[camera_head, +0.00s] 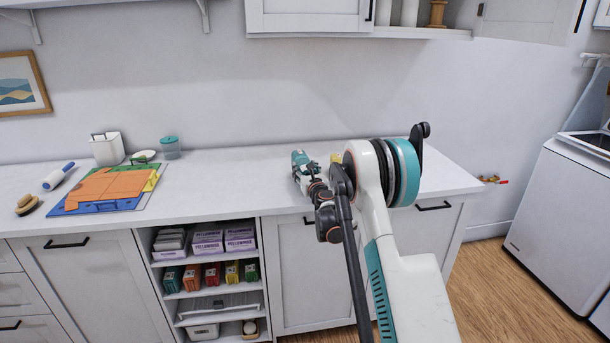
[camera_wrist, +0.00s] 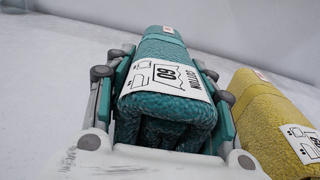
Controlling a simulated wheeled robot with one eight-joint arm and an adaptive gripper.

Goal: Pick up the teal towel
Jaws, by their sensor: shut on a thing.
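The teal towel is a rolled towel with a white printed label reading "COTTON 60". It fills the middle of the wrist view (camera_wrist: 172,112), lying between the two fingers of my gripper (camera_wrist: 165,100). The fingers press on its left and right sides, so my gripper is shut on it. In the head view the teal towel (camera_head: 299,157) shows at the end of my arm, over the white counter (camera_head: 235,185). My arm hides part of the gripper there. I cannot tell whether the towel touches the counter.
A yellow rolled towel (camera_wrist: 270,120) lies close to the right of my gripper; a bit of it (camera_head: 336,158) shows behind my arm. A white washer (camera_head: 560,220) is at right.

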